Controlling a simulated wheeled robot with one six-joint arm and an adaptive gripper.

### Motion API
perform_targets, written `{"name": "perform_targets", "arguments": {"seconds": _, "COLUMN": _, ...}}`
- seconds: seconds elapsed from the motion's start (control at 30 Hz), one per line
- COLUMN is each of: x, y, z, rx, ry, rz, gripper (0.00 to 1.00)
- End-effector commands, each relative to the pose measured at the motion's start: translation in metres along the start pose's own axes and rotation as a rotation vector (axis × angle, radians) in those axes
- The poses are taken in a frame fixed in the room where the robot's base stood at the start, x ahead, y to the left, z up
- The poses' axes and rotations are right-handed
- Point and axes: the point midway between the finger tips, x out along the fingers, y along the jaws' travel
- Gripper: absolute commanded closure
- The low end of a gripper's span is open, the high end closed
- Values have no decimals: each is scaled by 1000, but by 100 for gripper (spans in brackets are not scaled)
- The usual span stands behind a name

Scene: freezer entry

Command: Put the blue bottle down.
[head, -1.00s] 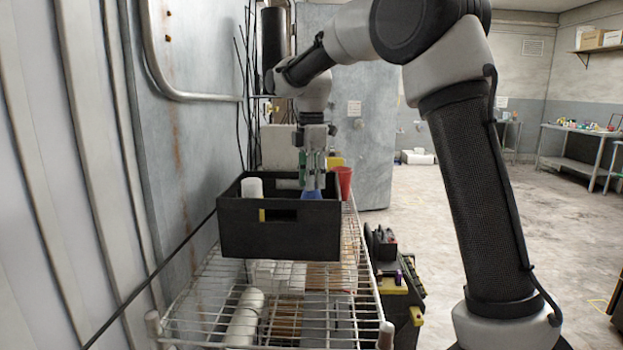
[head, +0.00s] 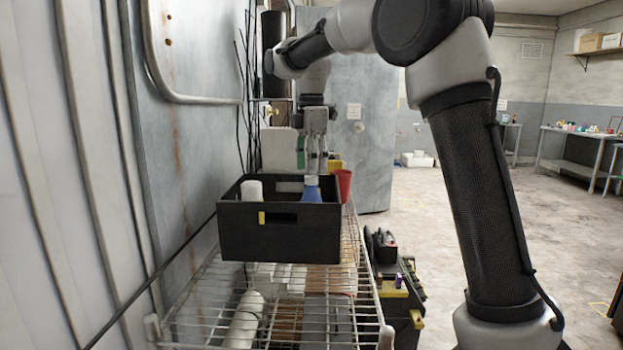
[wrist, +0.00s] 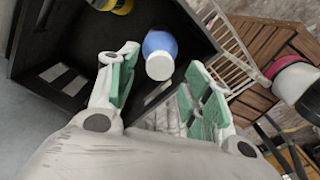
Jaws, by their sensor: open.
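The blue bottle (head: 311,194), with a white cap, stands inside the black crate (head: 279,236) near its right side. In the wrist view the bottle (wrist: 159,50) shows from above, cap toward the camera. My gripper (head: 312,168) is just above the bottle in the head view. In the wrist view my gripper (wrist: 150,88) has its green-padded fingers spread wide, with clear space between them and the bottle. The bottle's lower part is hidden by the crate wall in the head view.
The crate sits on a wire rack (head: 265,310). A white cylinder (head: 251,190) stands in the crate's left part. A pipe and wall panel close off the left side.

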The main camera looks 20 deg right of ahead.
Motion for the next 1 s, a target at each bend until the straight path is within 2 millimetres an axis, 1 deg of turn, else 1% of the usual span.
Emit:
{"name": "perform_targets", "arguments": {"seconds": 0.03, "x": -12, "y": 1, "z": 0, "rx": 0, "ry": 0, "rz": 4, "gripper": 50}}
{"name": "perform_targets", "arguments": {"seconds": 0.1, "x": -28, "y": 1, "z": 0, "rx": 0, "ry": 1, "rz": 4, "gripper": 50}}
{"name": "perform_targets", "arguments": {"seconds": 0.2, "x": -47, "y": 1, "z": 0, "rx": 0, "ry": 0, "rz": 3, "gripper": 50}}
{"name": "perform_targets", "arguments": {"seconds": 0.3, "x": -60, "y": 1, "z": 0, "rx": 0, "ry": 0, "rz": 2, "gripper": 50}}
{"name": "perform_targets", "arguments": {"seconds": 0.4, "x": -68, "y": 0, "z": 0, "rx": 0, "ry": 0, "rz": 1, "gripper": 50}}
{"name": "perform_targets", "arguments": {"seconds": 0.57, "x": -72, "y": -1, "z": 1, "rx": 6, "ry": 0, "rz": 1, "gripper": 50}}
{"name": "perform_targets", "arguments": {"seconds": 0.67, "x": -75, "y": -15, "z": 9, "rx": 71, "ry": 2, "rz": 16, "gripper": 50}}
{"name": "perform_targets", "arguments": {"seconds": 0.77, "x": -79, "y": -50, "z": 27, "rx": 238, "ry": 11, "rz": 53, "gripper": 50}}
{"name": "perform_targets", "arguments": {"seconds": 0.87, "x": -76, "y": -105, "z": 50, "rx": 493, "ry": 32, "rz": 107, "gripper": 50}}
{"name": "perform_targets", "arguments": {"seconds": 0.9, "x": -71, "y": -129, "z": 59, "rx": 607, "ry": 45, "rz": 132, "gripper": 50}}
{"name": "perform_targets", "arguments": {"seconds": 0.97, "x": -59, "y": -166, "z": 70, "rx": 778, "ry": 67, "rz": 166, "gripper": 50}}
{"name": "perform_targets", "arguments": {"seconds": 1.0, "x": -49, "y": -191, "z": 76, "rx": 891, "ry": 85, "rz": 188, "gripper": 50}}
